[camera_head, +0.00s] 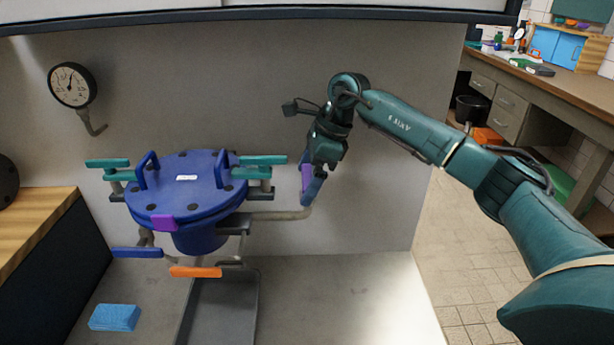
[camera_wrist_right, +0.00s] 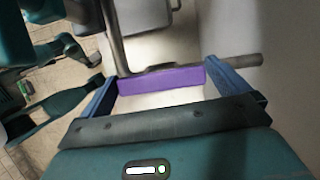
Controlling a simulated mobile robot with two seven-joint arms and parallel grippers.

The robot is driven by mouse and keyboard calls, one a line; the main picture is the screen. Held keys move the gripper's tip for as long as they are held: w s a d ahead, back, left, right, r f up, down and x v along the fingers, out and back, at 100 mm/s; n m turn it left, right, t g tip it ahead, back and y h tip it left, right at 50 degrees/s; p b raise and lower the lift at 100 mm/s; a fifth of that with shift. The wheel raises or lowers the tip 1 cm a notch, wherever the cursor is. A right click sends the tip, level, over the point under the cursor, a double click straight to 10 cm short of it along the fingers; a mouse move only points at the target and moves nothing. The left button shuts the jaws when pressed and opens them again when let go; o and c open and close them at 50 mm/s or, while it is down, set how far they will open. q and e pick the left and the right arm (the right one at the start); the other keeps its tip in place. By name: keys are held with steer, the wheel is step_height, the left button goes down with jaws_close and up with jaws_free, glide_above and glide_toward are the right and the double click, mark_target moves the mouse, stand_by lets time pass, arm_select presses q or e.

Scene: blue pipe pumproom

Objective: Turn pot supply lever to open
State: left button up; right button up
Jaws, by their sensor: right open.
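A blue pot (camera_head: 185,190) with a bolted lid stands at the left, with several levers around it. Teal levers (camera_head: 262,160) flank the lid; a dark blue lever (camera_head: 138,253) and an orange lever (camera_head: 195,272) sit below. My right gripper (camera_head: 308,184) is right of the pot, pointing down by the pipe's end. In the wrist view its two blue fingers (camera_wrist_right: 165,88) are apart, with a purple bar (camera_wrist_right: 162,80) spanning between their tips. I cannot tell whether they touch it, or which lever is the pot supply lever. My left gripper is out of view.
A grey pipe (camera_head: 278,215) runs from the pot toward my right gripper. A gauge (camera_head: 72,86) hangs on the back wall. A blue sponge (camera_head: 114,317) lies front left. The grey surface right of the pot is clear. A workbench (camera_head: 545,80) stands far right.

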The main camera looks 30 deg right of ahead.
steer(key=v, duration=0.7)
stand_by(0.4)
